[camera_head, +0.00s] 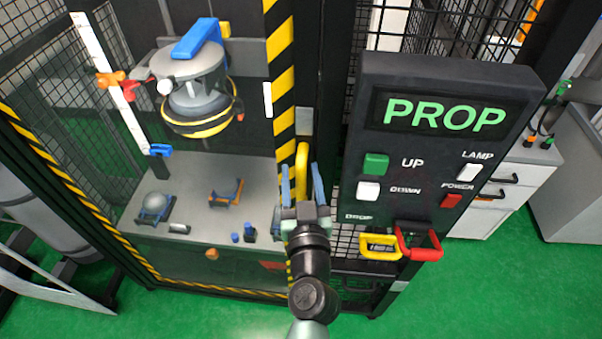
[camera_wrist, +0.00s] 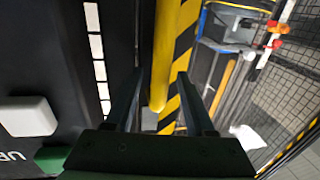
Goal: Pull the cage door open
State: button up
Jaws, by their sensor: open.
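The cage door, edged in yellow and black stripes (camera_head: 280,75), appears closed in the head view. Its upright yellow bar handle (camera_head: 302,158) is by the striped right edge. My gripper (camera_head: 300,174) is at the handle, with its two blue-grey fingers open to either side of it. In the wrist view the yellow handle (camera_wrist: 166,50) runs down between the open fingers (camera_wrist: 160,78), in front of the striped edge (camera_wrist: 184,55). I cannot tell whether either finger touches it. My wrist hides part of the door's lower edge in the head view.
The control panel (camera_head: 428,95) reading PROP stands close to the right of my gripper, with a yellow loop (camera_head: 380,246) and a red loop (camera_head: 420,246) below. Inside the cage, a round drop carriage (camera_head: 190,88) hangs above a grey table (camera_head: 200,205). Green floor lies in front.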

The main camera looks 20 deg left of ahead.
grip_shut()
dwell(1.4)
